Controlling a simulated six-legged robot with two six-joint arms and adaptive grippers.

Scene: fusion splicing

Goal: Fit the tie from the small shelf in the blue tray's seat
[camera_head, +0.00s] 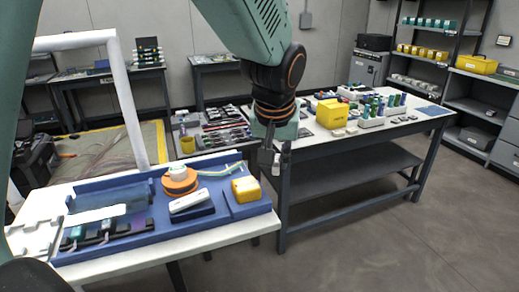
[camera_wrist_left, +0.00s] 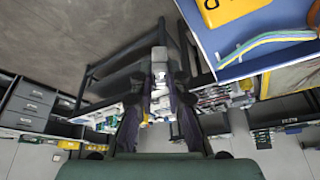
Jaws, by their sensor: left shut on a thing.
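My left gripper (camera_head: 272,150) hangs fingers down just off the right end of the blue tray (camera_head: 222,216), above the gap between the two tables. In the left wrist view its dark fingers (camera_wrist_left: 160,78) close on a small pale grey piece (camera_wrist_left: 159,55), apparently the tie; the fingers hide part of it. The tray lies on the near white table and holds an orange spool (camera_head: 180,182), a white device (camera_head: 192,200) and a yellow box (camera_head: 246,189). The seat cannot be made out. The small shelf cannot be told for sure. My right gripper does not show.
A second table (camera_head: 340,138) at the right bears a yellow bin (camera_head: 331,113) and several coloured bottles. A blue-yellow cable (camera_wrist_left: 262,42) curves over the tray beside the yellow box. A white frame post (camera_head: 125,100) stands behind the near table. Open floor lies at right.

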